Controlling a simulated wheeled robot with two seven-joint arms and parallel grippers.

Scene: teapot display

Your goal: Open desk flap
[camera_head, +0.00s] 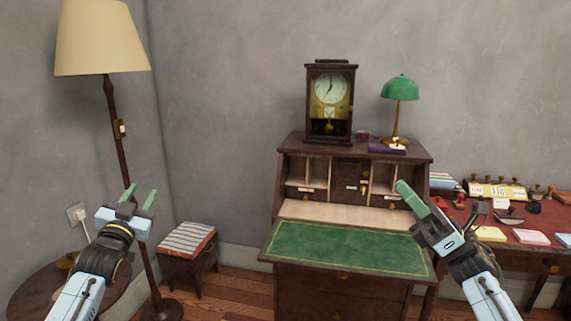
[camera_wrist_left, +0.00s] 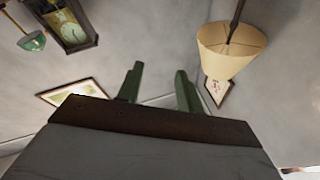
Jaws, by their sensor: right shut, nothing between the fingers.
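The desk flap (camera_head: 345,250), with a green top and thin gold border, is folded down and lies about level at the front of the dark wooden desk (camera_head: 420,157). Small compartments and drawers show behind it. My right gripper (camera_head: 402,186) is shut and empty, with its green fingers in front of the desk's right side, above the flap's right end in the picture. I cannot tell whether it touches the desk. My left gripper (camera_head: 139,194) is open and empty, well left of the desk. Its two separated green fingers also show in the left wrist view (camera_wrist_left: 159,75).
A clock (camera_head: 331,100) and green lamp (camera_head: 400,88) stand on the desk. A floor lamp (camera_head: 101,40) and round table (camera_head: 30,288) are near my left arm. A striped stool (camera_head: 188,238) stands left of the desk. A cluttered red-topped table (camera_head: 470,217) adjoins it right.

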